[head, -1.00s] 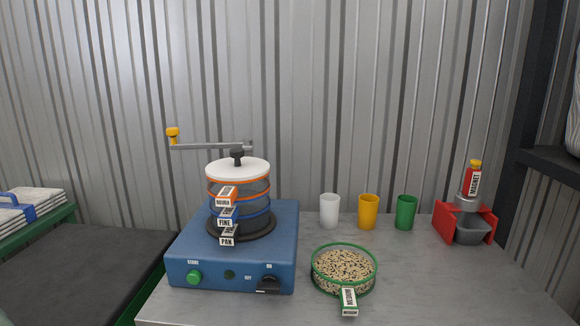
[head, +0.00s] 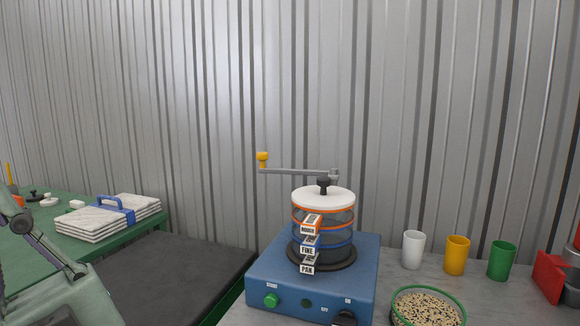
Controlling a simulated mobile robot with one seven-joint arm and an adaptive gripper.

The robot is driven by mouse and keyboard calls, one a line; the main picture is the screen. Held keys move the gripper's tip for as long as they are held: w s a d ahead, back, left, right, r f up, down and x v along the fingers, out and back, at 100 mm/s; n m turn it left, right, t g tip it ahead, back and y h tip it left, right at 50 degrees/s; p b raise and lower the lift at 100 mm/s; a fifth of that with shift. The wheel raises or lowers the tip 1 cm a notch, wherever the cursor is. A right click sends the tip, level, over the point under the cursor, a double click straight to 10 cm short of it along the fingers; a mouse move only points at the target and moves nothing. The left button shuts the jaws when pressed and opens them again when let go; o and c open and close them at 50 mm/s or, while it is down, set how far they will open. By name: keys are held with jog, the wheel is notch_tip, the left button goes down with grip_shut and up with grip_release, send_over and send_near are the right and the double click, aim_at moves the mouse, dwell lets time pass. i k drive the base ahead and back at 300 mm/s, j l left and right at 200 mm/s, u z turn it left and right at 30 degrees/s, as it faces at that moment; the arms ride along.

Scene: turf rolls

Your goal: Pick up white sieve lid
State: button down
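The white sieve lid (head: 312,200) sits on top of the sieve stack, with a black knob (head: 323,184) at its middle. The stack below it has an orange-rimmed rough sieve (head: 334,223), a blue-rimmed fine sieve (head: 338,240) and a pan, each with a white label. The stack stands on a blue shaker base (head: 263,278) with a green button. A grey clamp arm (head: 290,171) with a yellow knob (head: 262,158) extends left behind and above the lid. My gripper is not in view; pale green links of my arm show at the lower left.
A green-rimmed sieve of grain (head: 428,308) stands right of the base. White (head: 413,250), yellow (head: 456,255) and green (head: 501,260) cups stand behind it. A red holder (head: 550,277) is at the right edge. Left are a dark flat surface (head: 165,275) and a green table with stacked white slabs (head: 88,221).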

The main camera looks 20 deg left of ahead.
aim_at(324, 196)
jog(key=j+z, duration=0.1)
jog(key=z, duration=1.7)
jog(key=k+j+z, duration=0.25)
jog(key=k+j, duration=0.5)
jog(key=j, duration=0.3)
jog(key=k+j, duration=0.1)
jog(key=j, duration=0.25)
jog(key=k+j, duration=0.1)
jog(key=j, duration=0.3)
